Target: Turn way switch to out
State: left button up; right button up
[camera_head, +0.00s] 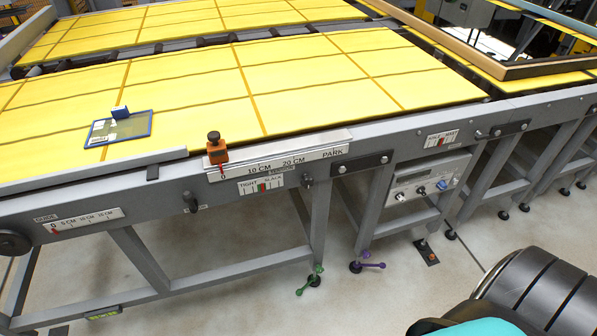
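A grey control box (428,187) is mounted under the table frame, right of the middle. Its front carries a blue knob (442,184), a dark knob (421,190) and a pale knob (400,196). The lettering on the box is too small to read, so I cannot tell which control is the way switch or where it points. Neither of my grippers is in view, and nothing touches the box.
A long table with yellow pads (330,75) runs above the box. An orange stop (217,150) sits at 0 on a scale. A blue-framed plate (120,128) lies on the pads. Green (311,280) and purple (367,262) handles stand near the floor.

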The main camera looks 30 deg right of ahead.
aim_at(420, 190)
jog(key=z, duration=1.95)
jog(key=i+l, duration=0.15)
jog(key=l, duration=0.2)
jog(key=i+l+u, duration=0.1)
jog(key=l, duration=0.2)
jog(key=i+l, duration=0.15)
jog(key=l, duration=0.2)
jog(key=i+l+u, duration=0.1)
jog(key=l, duration=0.25)
